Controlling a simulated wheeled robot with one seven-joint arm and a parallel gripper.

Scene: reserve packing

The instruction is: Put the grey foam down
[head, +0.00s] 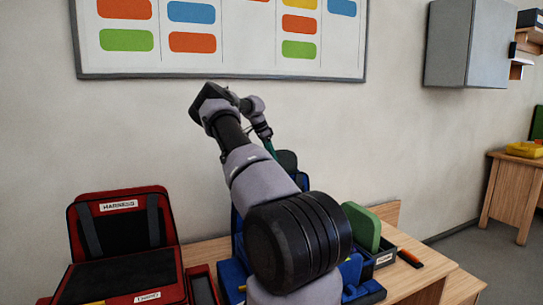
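A dark grey rounded piece (287,160), which may be the grey foam, shows just behind my arm, above the blue case (236,232). My gripper (271,149) is small and far off at the end of my arm, pointing down at the left edge of that piece. Its fingertips are mostly hidden, so I cannot tell whether it is shut on the piece or only beside it. My arm covers the middle of the blue case and most of what lies below the gripper.
An open red and black case (122,200) labelled "HARNESS" stands on the wooden table at left. A wall with a board (221,76) is behind.

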